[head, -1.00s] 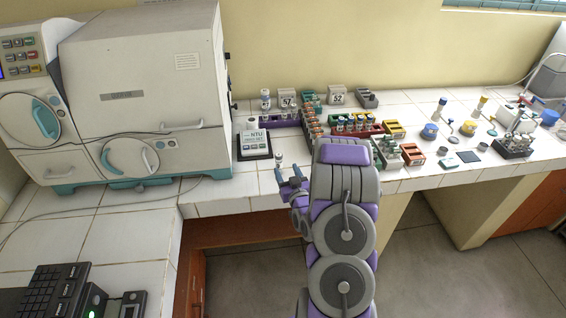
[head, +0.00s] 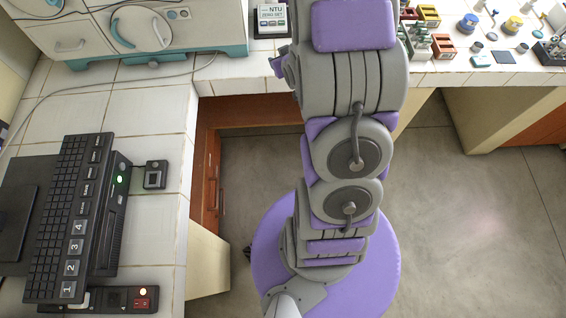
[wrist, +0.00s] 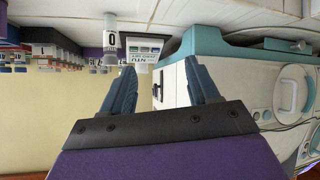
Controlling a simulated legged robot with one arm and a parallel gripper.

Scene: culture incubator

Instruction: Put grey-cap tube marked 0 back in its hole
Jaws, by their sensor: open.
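The wrist view is upside down. The tube marked 0 (wrist: 110,38) stands on the white tiled bench, its grey cap pointing down in the picture. It is just outside my gripper's fingers, at upper left, not between them. My gripper (wrist: 160,66) is open and empty, with two blue fingers spread apart. A purple rack (wrist: 92,53) shows behind the tube. Further left are several labelled tubes (wrist: 42,50) in a rack. I cannot make out the tube's empty hole. In the head view my arm hides the tube and most of my gripper.
An NTU meter (head: 271,20) stands close to the tube. The big white and teal incubator (wrist: 225,50) fills the right of the wrist view. In the head view a keyboard (head: 72,215) lies on the left bench, and small colored racks (head: 428,15) stand at top right.

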